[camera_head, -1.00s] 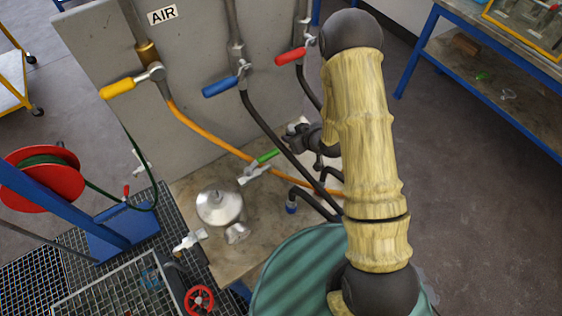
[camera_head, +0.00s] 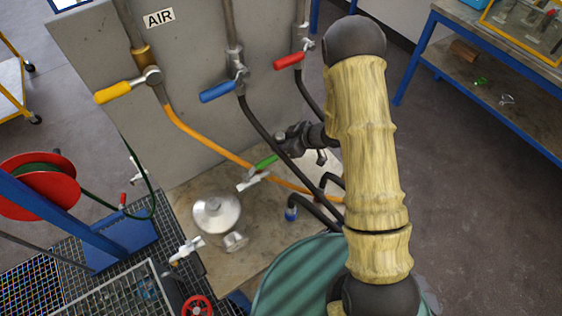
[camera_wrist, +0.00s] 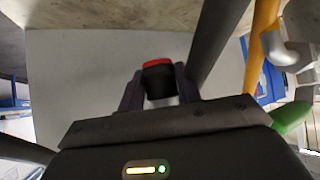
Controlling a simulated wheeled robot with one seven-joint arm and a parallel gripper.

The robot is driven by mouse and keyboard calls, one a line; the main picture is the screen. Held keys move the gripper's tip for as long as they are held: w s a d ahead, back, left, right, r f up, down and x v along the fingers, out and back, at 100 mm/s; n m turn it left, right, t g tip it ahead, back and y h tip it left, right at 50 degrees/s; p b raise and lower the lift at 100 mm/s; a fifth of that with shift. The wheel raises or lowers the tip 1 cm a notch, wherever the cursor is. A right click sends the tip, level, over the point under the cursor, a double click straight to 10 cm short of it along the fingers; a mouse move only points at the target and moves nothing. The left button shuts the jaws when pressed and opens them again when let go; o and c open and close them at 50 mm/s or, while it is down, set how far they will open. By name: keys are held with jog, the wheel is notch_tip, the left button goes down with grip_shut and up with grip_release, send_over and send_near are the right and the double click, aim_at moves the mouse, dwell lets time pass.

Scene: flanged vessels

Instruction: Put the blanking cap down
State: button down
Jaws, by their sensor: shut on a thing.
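The blanking cap (camera_wrist: 158,80) is a short black cylinder with a red end, seen in the wrist view between my fingers. My gripper (camera_wrist: 159,90) is shut on it and holds it up in front of the grey panel. In the head view my gripper (camera_head: 284,141) is small and dark, above the bench beside the black hoses. The cap itself is not clear there. A shiny metal flanged vessel (camera_head: 215,213) stands on the bench (camera_head: 217,262), to the lower left of my gripper.
The grey panel (camera_head: 190,110) carries yellow, blue and red valve handles. An orange hose (camera_head: 210,143) and black hoses (camera_head: 270,130) hang close to my gripper. A green-handled valve (camera_head: 262,165) lies just below it. A teal drum (camera_head: 285,280) stands in front; a hose reel (camera_head: 62,190) is left.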

jog(key=shift+f+p, duration=0.35)
jog(key=shift+f, duration=2.05)
jog(key=shift+f+p, duration=0.5)
jog(key=shift+f, duration=1.5)
jog(key=shift+f, duration=0.15)
jog(key=shift+f+b, duration=0.3)
jog(key=shift+b, duration=0.05)
jog(key=shift+f, duration=0.25)
jog(key=c, duration=1)
grip_release()
jog(key=shift+o, duration=0.2)
